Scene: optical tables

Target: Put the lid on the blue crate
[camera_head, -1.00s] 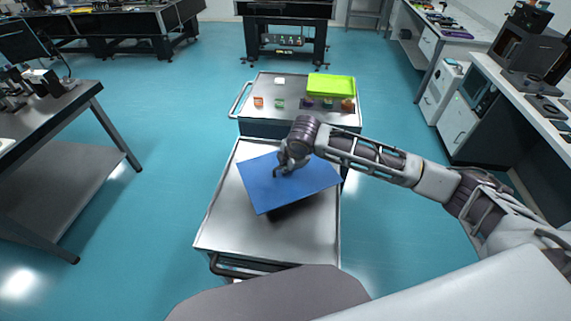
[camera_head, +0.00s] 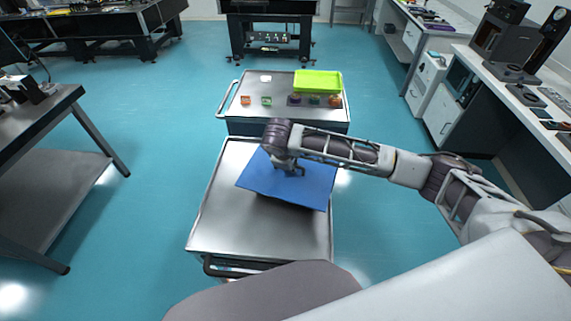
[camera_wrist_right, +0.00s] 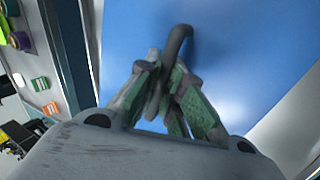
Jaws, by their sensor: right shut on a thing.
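The flat blue lid (camera_head: 312,188) is held over the far right part of the near metal cart, with a dark shadow beneath its near edge. It sits askew to the cart and reaches the cart's right edge. My right gripper (camera_head: 290,171) is above the lid, shut on its handle. In the right wrist view the fingers (camera_wrist_right: 163,90) close on the dark curved handle (camera_wrist_right: 178,45), and the blue lid (camera_wrist_right: 240,50) fills much of the picture. No blue crate shows in either view; whether it lies under the lid I cannot tell. My left gripper is not in view.
The near cart (camera_head: 220,215) has bare room at its left and front. A second cart (camera_head: 240,120) stands behind it, with a bright green tray (camera_head: 318,80) and several small coloured items.

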